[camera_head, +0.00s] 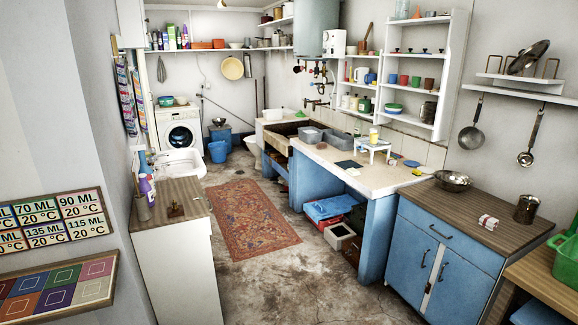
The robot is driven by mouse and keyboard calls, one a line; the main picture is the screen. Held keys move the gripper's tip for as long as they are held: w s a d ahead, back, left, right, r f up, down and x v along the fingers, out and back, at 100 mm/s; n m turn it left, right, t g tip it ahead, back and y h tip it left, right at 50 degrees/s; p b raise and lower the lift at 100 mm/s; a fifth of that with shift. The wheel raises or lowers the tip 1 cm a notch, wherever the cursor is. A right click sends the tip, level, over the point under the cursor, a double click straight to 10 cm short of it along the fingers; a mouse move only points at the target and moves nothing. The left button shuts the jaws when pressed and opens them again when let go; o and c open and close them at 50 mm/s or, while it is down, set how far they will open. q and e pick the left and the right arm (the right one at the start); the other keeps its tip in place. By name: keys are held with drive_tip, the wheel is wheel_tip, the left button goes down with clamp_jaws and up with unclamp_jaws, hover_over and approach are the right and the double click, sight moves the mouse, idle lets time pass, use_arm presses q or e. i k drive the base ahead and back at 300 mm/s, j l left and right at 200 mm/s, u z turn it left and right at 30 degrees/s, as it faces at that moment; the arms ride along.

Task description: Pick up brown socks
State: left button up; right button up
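No thing in the head view is clearly a pair of brown socks. A small dark brown item (175,211) lies on the wood-topped cabinet (172,187) at the left; it is too small to tell what it is. A small folded red-and-white striped cloth (488,222) lies on the brown top of the blue cabinet (437,262) at the right. Neither of my grippers is in view.
A patterned rug (242,220) lies on the open floor between the left cabinet and the blue counter (330,205). A washing machine (180,130) and a blue bucket (218,151) stand at the back. A metal bowl (453,181) and a metal cup (526,209) stand at the right.

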sight(320, 146)
drive_tip(key=i, duration=4.8)
